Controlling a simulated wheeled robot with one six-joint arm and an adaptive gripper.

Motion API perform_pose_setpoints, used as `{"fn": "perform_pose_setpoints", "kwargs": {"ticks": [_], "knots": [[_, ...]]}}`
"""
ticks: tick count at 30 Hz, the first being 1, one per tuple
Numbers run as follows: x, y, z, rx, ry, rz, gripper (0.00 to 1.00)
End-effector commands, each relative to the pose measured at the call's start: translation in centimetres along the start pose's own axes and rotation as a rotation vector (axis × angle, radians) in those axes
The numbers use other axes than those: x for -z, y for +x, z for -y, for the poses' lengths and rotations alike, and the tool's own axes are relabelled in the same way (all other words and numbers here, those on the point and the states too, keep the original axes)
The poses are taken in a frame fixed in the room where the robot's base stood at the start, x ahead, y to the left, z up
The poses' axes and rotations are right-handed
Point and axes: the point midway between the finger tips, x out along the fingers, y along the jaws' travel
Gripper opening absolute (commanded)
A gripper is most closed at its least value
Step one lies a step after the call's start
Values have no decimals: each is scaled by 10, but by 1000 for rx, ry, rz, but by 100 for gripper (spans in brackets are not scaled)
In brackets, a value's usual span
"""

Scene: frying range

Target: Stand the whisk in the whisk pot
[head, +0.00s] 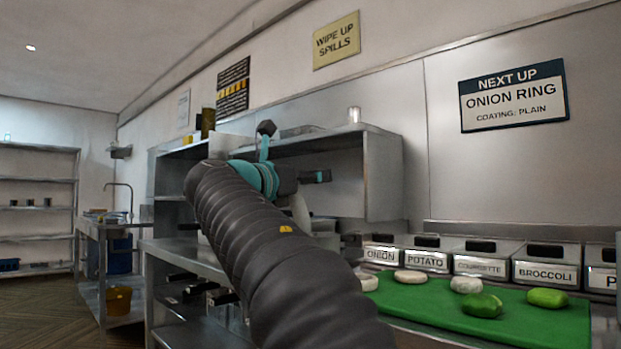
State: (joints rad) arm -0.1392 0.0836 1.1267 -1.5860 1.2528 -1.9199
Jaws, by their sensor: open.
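I cannot make out the whisk or the whisk pot in the head view. My arm in its dark ribbed sleeve reaches up from the bottom centre towards the steel shelf unit (384,178), with its teal and black wrist joints in front of the unit. The fingers of my gripper do not show; the arm hides that area and part of the counter behind it. A small upright metal cylinder (354,115) stands on top of the shelf unit; I cannot tell what it is.
A green board (545,322) with several pale and green vegetable pieces lies at the lower right. Labelled bins, including onion (382,253) and broccoli (547,274), line its back. Open floor (50,308) shows lower left.

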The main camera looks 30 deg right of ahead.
Motion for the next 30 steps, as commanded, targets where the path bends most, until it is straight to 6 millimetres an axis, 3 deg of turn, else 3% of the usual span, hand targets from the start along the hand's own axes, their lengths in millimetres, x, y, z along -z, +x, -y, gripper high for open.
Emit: {"fn": "perform_pose_setpoints", "kwargs": {"ticks": [8, 21, 30], "knots": [[0, -19, -1, -4, 0, 0, 56], [0, -98, -1, -4, 0, 1, 56], [0, -120, 0, 0, 0, 0, 56]]}}
